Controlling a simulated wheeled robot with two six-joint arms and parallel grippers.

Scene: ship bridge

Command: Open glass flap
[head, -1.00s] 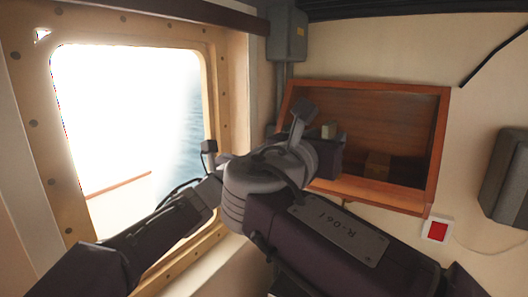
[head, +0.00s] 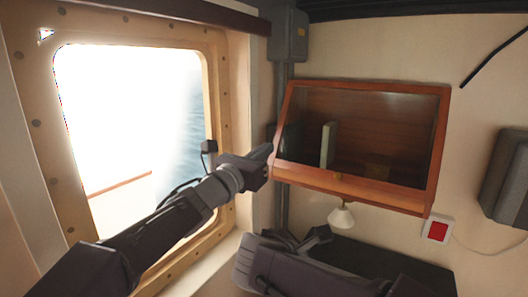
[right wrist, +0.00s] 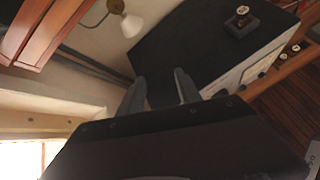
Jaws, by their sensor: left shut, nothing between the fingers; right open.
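A pale green upright object and a dim box show behind the glass. My left gripper (head: 266,157) is shut and empty at the cabinet's left edge; I cannot tell whether it touches. My right gripper (head: 318,238) is below the cabinet. In the right wrist view it (right wrist: 158,90) is open and empty, with the cabinet's wooden edge (right wrist: 40,32) at upper left.
A small white lamp (head: 341,216) hangs just under the cabinet and also shows in the right wrist view (right wrist: 130,24). A dark-topped console (right wrist: 200,45) stands below. A red switch (head: 437,230) is at the lower right. The window (head: 130,130) is at left.

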